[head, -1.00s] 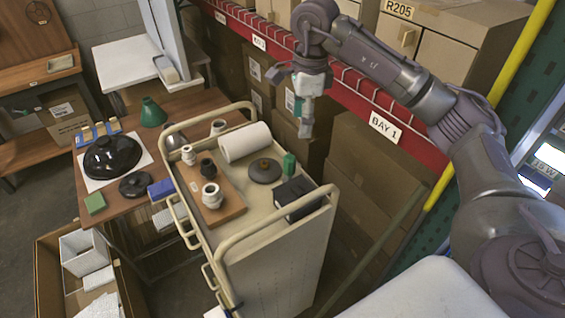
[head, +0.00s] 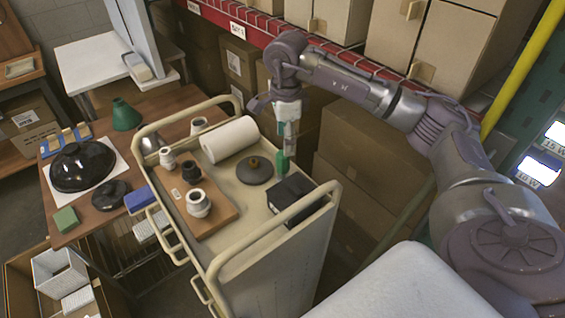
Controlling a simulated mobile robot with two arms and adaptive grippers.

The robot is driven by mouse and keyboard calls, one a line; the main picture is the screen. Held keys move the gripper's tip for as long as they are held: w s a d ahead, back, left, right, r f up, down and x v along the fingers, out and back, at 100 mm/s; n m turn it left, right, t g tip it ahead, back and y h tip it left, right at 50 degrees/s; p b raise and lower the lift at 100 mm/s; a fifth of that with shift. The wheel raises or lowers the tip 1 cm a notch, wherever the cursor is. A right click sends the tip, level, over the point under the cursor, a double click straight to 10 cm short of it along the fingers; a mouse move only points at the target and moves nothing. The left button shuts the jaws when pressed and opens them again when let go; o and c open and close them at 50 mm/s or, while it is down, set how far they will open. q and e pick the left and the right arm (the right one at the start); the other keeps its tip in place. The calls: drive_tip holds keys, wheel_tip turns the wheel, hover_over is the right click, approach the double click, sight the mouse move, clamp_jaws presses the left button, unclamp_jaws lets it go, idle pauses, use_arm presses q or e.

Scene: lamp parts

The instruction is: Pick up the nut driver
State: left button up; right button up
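A small green upright object (head: 283,160), which looks like the nut driver's handle, stands on the cart top beside a black box. Its lower end is partly hidden by the box. My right gripper (head: 288,146) points down directly over it, with its fingertips at or just above the green top. I cannot tell whether the fingers touch it or how far apart they are. My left gripper is not in view.
The beige cart (head: 252,240) has raised rails. It carries a black box (head: 291,197), a grey disc (head: 255,170), a white roll (head: 229,139) and a wooden board (head: 222,213) with sockets. Shelved cartons (head: 365,150) stand close behind the gripper.

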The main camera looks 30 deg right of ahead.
sight(284, 159)
drive_tip(key=shift+s+f, duration=0.1)
drive_tip(key=shift+f, duration=0.55)
drive_tip(key=shift+w+f, duration=0.2)
drive_tip(key=shift+f, duration=0.45)
drive_tip(key=shift+w+f+p, duration=0.1)
drive_tip(key=shift+f+p, duration=0.2)
drive_tip(key=shift+p, duration=0.35)
wheel_tip(284, 159, down, 4)
drive_tip(key=shift+a+r+p, duration=0.15)
drive_tip(key=shift+r+p, duration=0.1)
drive_tip(key=shift+p, duration=0.85)
drive_tip(key=shift+w+f, duration=0.15)
drive_tip(key=shift+f, duration=0.4)
clamp_jaws()
